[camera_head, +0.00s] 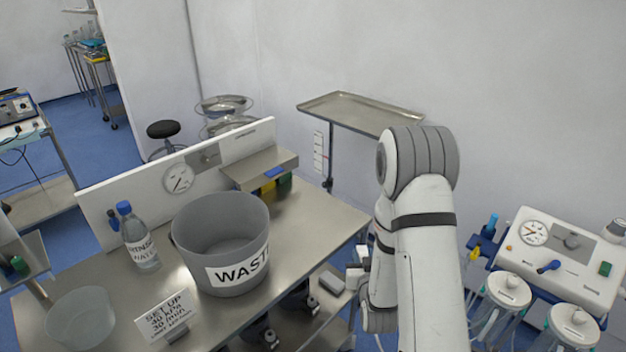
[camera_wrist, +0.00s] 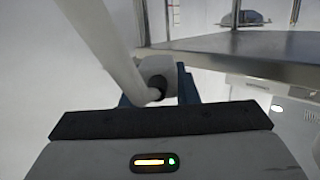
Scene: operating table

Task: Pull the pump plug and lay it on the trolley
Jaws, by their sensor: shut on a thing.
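My gripper (camera_wrist: 158,92) is shut on a pale grey plug-like piece (camera_wrist: 157,69) with a dark end. Its blue fingers show on both sides of it. A thick white cord (camera_wrist: 100,40) runs from the piece up to the upper left. In the head view my gripper (camera_head: 356,275) is partly hidden by my arm, beside the right edge of the steel trolley table (camera_head: 318,222); the held piece is not clear there. A white suction pump with a gauge (camera_head: 571,262) stands at the far right.
A grey waste bin (camera_head: 218,235), a water bottle (camera_head: 139,240), a clear bowl (camera_head: 79,318) and a sign (camera_head: 166,315) stand on the table. A raised steel tray (camera_head: 361,112) stands behind. The table's right part is mostly clear.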

